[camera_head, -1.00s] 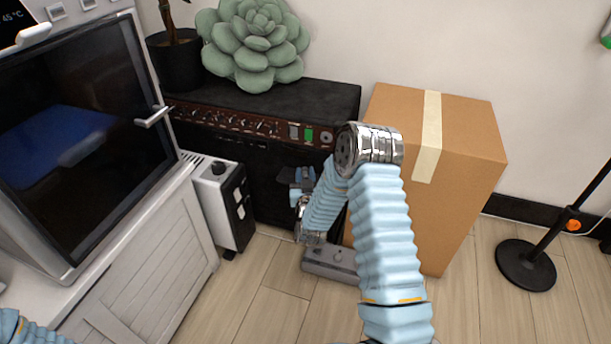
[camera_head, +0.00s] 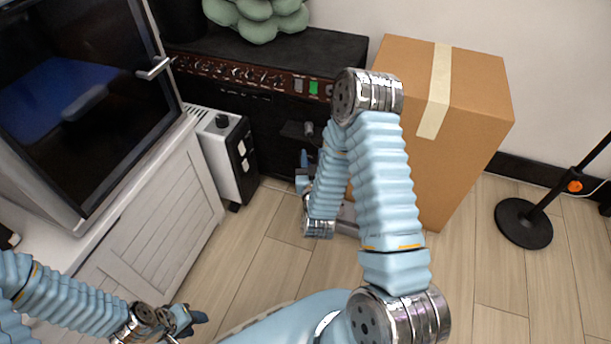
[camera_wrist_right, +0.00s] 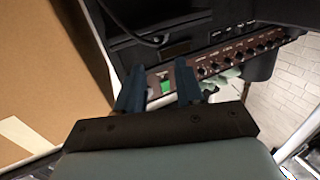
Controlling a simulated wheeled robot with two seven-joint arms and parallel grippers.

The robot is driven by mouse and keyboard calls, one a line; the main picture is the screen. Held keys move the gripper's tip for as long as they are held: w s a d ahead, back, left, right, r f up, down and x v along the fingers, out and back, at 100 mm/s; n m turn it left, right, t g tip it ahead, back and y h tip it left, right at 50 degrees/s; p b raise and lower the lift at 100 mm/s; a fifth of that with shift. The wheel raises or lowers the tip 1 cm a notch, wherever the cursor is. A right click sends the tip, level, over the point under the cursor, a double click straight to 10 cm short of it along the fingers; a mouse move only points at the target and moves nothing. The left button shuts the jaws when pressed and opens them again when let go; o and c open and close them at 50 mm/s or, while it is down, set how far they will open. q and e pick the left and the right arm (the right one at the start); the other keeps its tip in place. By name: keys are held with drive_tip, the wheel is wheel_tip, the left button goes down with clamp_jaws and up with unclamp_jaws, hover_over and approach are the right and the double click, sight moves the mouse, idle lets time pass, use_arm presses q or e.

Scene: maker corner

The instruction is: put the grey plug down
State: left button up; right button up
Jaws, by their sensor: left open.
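I cannot make out the grey plug in either view. My right gripper (camera_head: 304,165) is low in front of the black amplifier (camera_head: 275,140), left of the cardboard box, and partly hidden by its own arm. In the right wrist view its two dark fingers (camera_wrist_right: 160,70) stand apart, with the amplifier's green switch showing between them and nothing seen held. My left gripper (camera_head: 197,319) is low at the lower left, in front of the white cabinet. It is open, and I see nothing in it.
A grey strip-like block (camera_head: 347,217) lies on the floor, mostly hidden behind my right arm. A cardboard box (camera_head: 465,95) stands right of the amplifier, a white-and-black unit (camera_head: 226,155) left of it. A stand's round base (camera_head: 523,223) is at right. Wooden floor (camera_head: 480,270) is clear.

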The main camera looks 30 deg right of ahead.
drive_tip(key=s+a+f+n+g+y, duration=0.1)
drive_tip(key=s+a+f+g+y, duration=0.1)
drive_tip(key=a+f+g+y, duration=0.25)
drive_tip(key=s+a+f+n+g+y, duration=0.1)
drive_tip(key=s+a+f+g+y, duration=0.15)
drive_tip(key=a+f, duration=0.45)
drive_tip(key=s+a+f+g+y, duration=0.2)
drive_tip(key=s+a+f+g, duration=0.1)
drive_tip(key=s, duration=0.4)
drive_tip(key=s+a+f+n+g+y, duration=0.1)
drive_tip(key=s+a+f+g+y, duration=0.2)
drive_tip(key=s+a+g, duration=0.2)
drive_tip(key=s, duration=0.2)
drive_tip(key=shift+s+a+f, duration=0.2)
drive_tip(key=shift+s+a, duration=0.15)
drive_tip(key=shift+s, duration=0.05)
wheel_tip(320, 180, up, 8)
drive_tip(key=p, duration=0.8)
drive_tip(key=shift+s+a+f+n, duration=0.2)
drive_tip(key=shift+a+n, duration=0.1)
drive_tip(key=shift+a, duration=0.15)
